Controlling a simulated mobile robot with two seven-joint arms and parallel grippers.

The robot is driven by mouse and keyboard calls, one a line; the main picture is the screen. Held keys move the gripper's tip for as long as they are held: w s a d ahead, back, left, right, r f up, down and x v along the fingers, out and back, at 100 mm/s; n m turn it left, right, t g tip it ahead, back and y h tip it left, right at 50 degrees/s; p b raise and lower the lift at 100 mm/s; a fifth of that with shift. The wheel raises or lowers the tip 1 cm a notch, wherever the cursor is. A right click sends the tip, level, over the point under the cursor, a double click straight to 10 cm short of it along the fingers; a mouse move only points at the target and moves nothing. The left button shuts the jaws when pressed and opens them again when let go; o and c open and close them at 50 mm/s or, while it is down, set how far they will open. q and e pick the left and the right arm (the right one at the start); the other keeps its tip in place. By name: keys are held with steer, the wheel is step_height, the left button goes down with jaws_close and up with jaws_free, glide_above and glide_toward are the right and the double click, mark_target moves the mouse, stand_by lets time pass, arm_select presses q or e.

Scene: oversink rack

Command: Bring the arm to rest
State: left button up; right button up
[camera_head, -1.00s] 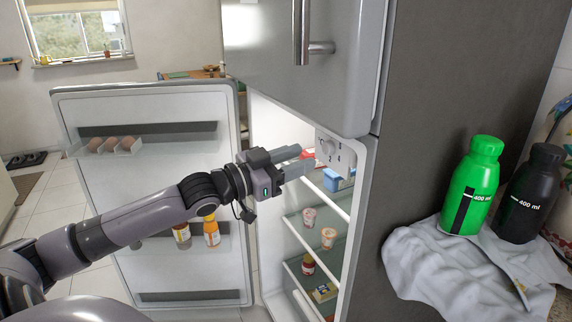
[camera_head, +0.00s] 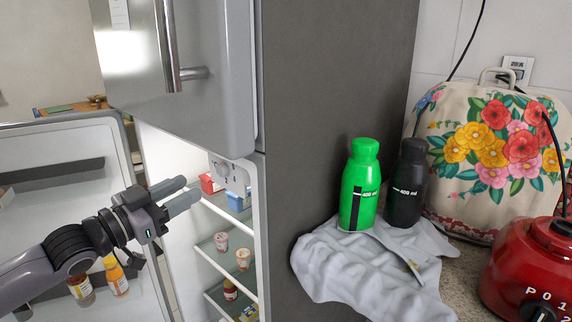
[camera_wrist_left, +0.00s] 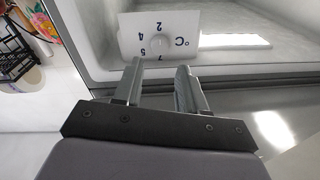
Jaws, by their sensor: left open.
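My left gripper (camera_head: 178,194) is open and empty in the head view, at the opening of the fridge (camera_head: 330,60). It points toward the temperature dial panel (camera_head: 224,172) at the top of the inside. In the left wrist view the two fingers (camera_wrist_left: 158,88) are apart with nothing between them. The dial panel (camera_wrist_left: 160,35) lies just ahead of the fingertips there. Whether the fingers touch it, I cannot tell. My right gripper is not in view.
The open fridge door (camera_head: 60,180) stands at the left, with bottles (camera_head: 115,275) in its shelf. Cups and boxes (camera_head: 238,200) stand on the shelves inside. At right are a green bottle (camera_head: 360,190), a black bottle (camera_head: 405,190), a grey cloth (camera_head: 345,275) and a red appliance (camera_head: 525,265).

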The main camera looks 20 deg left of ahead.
arm_select(q)
steer(key=shift+f, duration=0.1)
steer(key=s+d+f+n+g+y+p, duration=0.1)
steer(key=s+d+f+g+p, duration=0.2)
steer(key=f, duration=0.6)
steer(key=s+d+f+n+y, duration=0.1)
steer(key=s+d+f+y, duration=0.15)
steer(key=s+f, duration=0.4)
steer(key=s+d+f+n+g+p, duration=0.2)
steer(key=d+f, duration=0.1)
steer(key=f, duration=0.8)
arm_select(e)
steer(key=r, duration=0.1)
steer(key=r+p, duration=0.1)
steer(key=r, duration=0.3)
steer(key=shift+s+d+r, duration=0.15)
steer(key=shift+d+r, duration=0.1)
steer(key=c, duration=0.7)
arm_select(q)
steer(key=s+d+f+g, duration=0.2)
steer(key=s+d+f, duration=0.3)
steer(key=s+d, duration=0.3)
steer(key=shift+f+y, duration=0.15)
steer(key=shift+y, duration=0.3)
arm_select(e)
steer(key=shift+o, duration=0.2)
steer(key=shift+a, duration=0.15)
